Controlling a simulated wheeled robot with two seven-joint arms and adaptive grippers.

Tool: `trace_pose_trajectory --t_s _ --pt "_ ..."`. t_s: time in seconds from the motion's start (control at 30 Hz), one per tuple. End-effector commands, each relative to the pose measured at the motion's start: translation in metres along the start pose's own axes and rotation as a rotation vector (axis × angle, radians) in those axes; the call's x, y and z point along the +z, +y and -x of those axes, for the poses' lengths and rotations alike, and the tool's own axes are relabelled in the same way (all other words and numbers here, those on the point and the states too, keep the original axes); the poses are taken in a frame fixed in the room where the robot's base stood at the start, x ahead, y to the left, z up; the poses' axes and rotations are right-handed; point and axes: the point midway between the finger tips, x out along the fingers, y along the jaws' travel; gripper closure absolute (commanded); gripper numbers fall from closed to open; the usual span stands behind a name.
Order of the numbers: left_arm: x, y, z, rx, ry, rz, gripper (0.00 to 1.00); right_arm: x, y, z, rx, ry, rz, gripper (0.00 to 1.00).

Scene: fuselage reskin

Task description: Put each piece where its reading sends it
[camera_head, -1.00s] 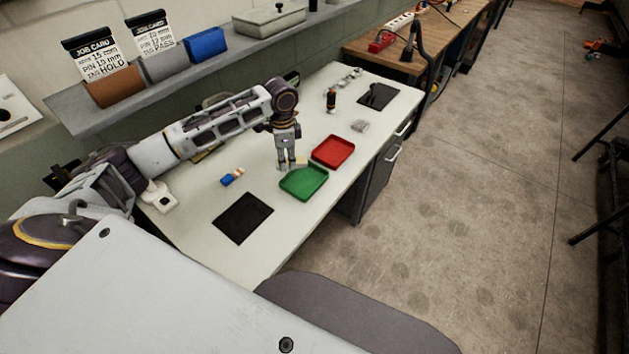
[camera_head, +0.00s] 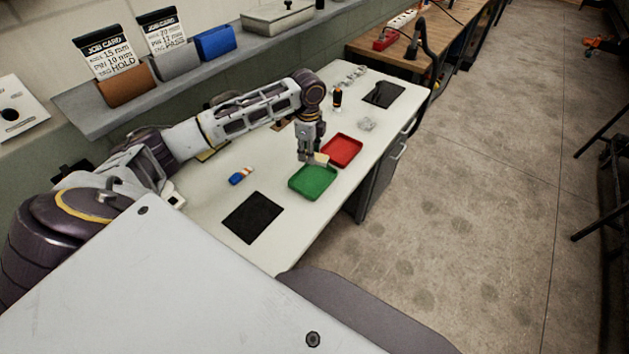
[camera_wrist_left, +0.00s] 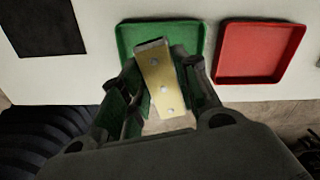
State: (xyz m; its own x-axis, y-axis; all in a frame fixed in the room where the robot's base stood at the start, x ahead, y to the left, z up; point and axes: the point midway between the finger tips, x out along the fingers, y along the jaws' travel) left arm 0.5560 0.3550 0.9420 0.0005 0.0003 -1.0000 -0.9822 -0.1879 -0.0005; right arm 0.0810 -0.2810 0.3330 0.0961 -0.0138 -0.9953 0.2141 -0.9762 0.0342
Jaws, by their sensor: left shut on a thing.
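My left gripper (camera_head: 308,155) is shut on a pale yellow metal piece (camera_wrist_left: 160,78) with several round spots on its face. In the left wrist view the piece is tilted between the fingers (camera_wrist_left: 160,95), over the near part of the green tray (camera_wrist_left: 128,35). In the head view the gripper and piece are above the far edge of the green tray (camera_head: 313,182). The red tray (camera_head: 342,150) is beside it and looks empty. Two job cards, one reading HOLD (camera_head: 106,54) and one reading PASS (camera_head: 162,31), stand on the shelf. My right gripper is not in view.
A black mat (camera_head: 252,217) lies at the near end of the white table (camera_head: 275,245). A blue, white and orange item (camera_head: 241,176) lies left of the green tray. A dark bottle (camera_head: 337,98), a clear item (camera_head: 367,124) and another dark mat (camera_head: 383,94) are farther back.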

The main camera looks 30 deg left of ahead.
Motion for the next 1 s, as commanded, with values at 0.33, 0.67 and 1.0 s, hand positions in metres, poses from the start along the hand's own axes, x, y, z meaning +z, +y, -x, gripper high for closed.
trace_pose_trajectory --t_s 0.33,0.67,1.0 --pt "0.0 -0.002 0.0 0.0 0.0 -0.188 0.96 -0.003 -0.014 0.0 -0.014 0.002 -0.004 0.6" --pt "0.0 -0.002 0.0 0.0 0.0 -0.268 0.96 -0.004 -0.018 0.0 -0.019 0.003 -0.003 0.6" --pt "0.0 -0.002 -0.002 0.0 0.001 -0.268 0.96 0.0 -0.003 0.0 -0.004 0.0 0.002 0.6"
